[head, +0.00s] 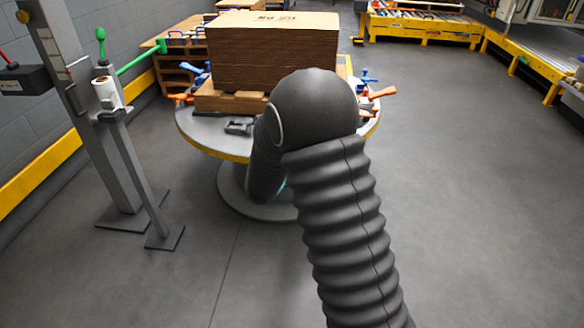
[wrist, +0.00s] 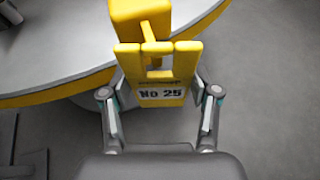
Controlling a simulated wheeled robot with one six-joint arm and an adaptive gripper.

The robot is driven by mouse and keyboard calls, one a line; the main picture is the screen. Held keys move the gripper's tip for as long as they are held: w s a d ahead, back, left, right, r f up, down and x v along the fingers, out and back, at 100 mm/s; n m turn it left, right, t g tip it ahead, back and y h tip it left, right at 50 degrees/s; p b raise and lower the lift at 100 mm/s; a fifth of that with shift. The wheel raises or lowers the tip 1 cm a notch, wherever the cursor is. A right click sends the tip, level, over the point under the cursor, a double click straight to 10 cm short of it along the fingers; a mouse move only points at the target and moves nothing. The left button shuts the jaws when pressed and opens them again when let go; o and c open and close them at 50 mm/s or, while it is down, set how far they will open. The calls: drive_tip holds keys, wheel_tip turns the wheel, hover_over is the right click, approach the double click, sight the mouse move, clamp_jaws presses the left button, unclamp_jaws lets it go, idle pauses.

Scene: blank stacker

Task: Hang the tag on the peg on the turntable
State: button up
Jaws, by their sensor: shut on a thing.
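A yellow block (wrist: 140,17) with a short yellow peg (wrist: 152,45) stands at the edge of the turntable (wrist: 60,70). In the wrist view the peg overlaps the tag's upper opening; I cannot tell whether it passes through. In the head view the round grey turntable (head: 205,134) has a yellow rim, and my arm hides the gripper, tag and peg.
A cardboard stack (head: 270,58) sits on a wooden pallet (head: 215,98) on the turntable, with clamps (head: 380,92) around it. A grey stand (head: 130,165) with a white roll is at left. Open floor (head: 470,200) lies at right.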

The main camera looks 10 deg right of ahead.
drive_tip(key=shift+w+d+f, duration=0.2)
drive_tip(key=shift+w, duration=0.55)
drive_tip(key=shift+w+d+f+b, duration=0.1)
drive_tip(key=shift+w+f+b, duration=0.15)
drive_tip(key=shift+b, duration=0.3)
drive_tip(key=c, duration=0.4)
drive_tip(key=shift+w+d, duration=0.15)
drive_tip(key=shift+d, duration=0.25)
clamp_jaws()
drive_tip(key=shift+a, duration=0.15)
drive_tip(key=shift+a, duration=0.25)
drive_tip(key=o, duration=0.8)
unclamp_jaws()
drive_tip(key=shift+a+r, duration=0.1)
drive_tip(key=shift+a, duration=0.35)
drive_tip(key=shift+d, duration=0.5)
